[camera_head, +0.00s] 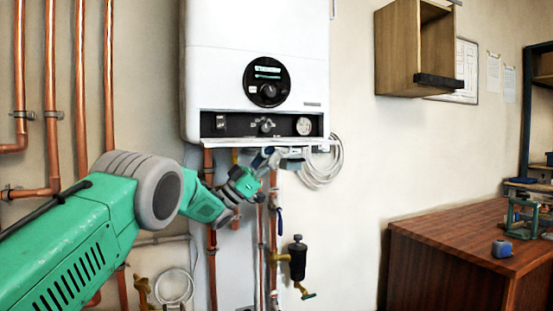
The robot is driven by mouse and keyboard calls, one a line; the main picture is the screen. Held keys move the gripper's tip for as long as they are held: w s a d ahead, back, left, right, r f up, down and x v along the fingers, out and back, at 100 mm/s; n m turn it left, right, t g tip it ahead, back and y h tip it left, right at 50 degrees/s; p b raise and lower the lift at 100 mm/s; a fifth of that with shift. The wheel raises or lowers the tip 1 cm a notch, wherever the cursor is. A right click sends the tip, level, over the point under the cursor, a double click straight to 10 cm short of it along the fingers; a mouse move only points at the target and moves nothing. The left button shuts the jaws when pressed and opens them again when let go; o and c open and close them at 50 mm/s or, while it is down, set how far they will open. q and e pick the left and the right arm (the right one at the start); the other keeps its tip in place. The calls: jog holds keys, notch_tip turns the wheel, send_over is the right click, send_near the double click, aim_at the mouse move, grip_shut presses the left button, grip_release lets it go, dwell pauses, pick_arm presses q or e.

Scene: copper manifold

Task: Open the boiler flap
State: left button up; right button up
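The white boiler (256,62) hangs on the wall in the upper middle. Its round black dial panel (266,82) is on the front. Below it a dark control strip (235,125) with a knob and a round gauge (304,126) is exposed. My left gripper (280,160) is just under the boiler's lower edge, right of the middle of the strip. Its fingers are small and mixed with pipes and fittings behind, so I cannot tell whether they are open or touch anything. My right gripper is not in view.
Copper pipes (80,80) run up the wall at left, and more run below the boiler. A coiled white hose (320,165) hangs right of my gripper. A dark valve (298,258) sits lower. A wooden desk (440,255) and an open wall cabinet (398,45) are at right.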

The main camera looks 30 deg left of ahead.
pick_arm(q)
jog(key=v, duration=1.2)
jog(key=shift+a+f, duration=0.2)
jog(key=shift+f, duration=0.05)
jog(key=shift+w+d, duration=0.1)
jog(key=shift+d, duration=0.05)
